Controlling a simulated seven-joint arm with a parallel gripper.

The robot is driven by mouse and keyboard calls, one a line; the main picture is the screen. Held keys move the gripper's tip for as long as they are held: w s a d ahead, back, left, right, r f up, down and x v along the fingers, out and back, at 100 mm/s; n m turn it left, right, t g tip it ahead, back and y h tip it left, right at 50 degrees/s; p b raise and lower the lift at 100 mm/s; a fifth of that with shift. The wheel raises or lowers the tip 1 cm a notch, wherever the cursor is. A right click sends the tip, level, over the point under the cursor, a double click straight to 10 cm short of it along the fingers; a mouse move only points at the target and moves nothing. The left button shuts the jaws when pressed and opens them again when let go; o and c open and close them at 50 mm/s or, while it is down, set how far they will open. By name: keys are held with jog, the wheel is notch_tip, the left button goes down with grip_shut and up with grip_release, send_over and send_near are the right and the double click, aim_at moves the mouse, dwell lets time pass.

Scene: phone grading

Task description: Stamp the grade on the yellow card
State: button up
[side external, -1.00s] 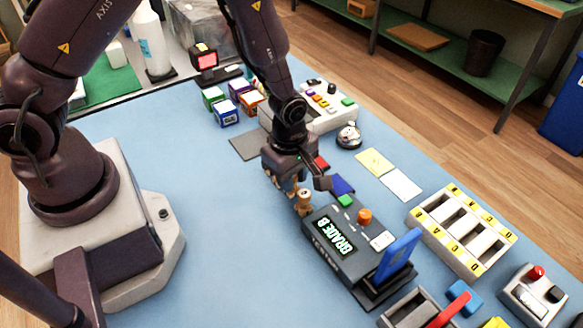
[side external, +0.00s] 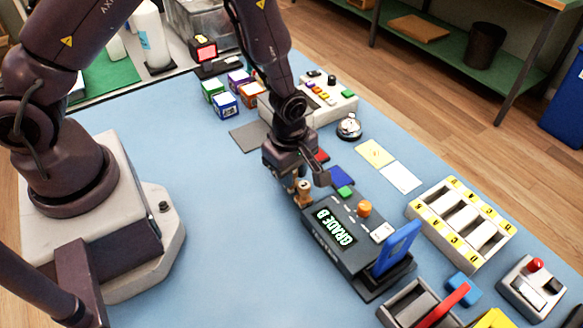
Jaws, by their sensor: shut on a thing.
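The yellow card (side external: 375,153) lies flat on the blue mat, right of my gripper, with a white card (side external: 401,178) beside it. I see no mark on the yellow card at this size. The tester's screen (side external: 335,226) reads "GRADE B".
A bell (side external: 349,127) stands behind the yellow card. A lettered slot tray (side external: 462,226) is at the right. A blue phone-like slab (side external: 397,246) stands upright at the tester's right end. Small coloured boxes (side external: 225,106) are at the back. The mat's left middle is clear.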

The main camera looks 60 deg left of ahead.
jog(key=shift+f, duration=0.1)
jog(key=o, duration=0.9)
jog(key=shift+c, duration=0.2)
notch_tip(320, 180, up, 13)
jog(key=s+a+r+m+t, duration=0.2)
jog(key=s+a+r+m, duration=0.1)
jog(key=s+r+m, duration=0.4)
jog(key=s+a+r+m+t, duration=0.3)
jog(key=s+r+m, duration=0.4)
jog(key=r+m, duration=0.5)
jog(key=shift+s+r+m, duration=0.2)
jog(key=shift+r+m, duration=0.05)
jog(key=shift+m, duration=0.15)
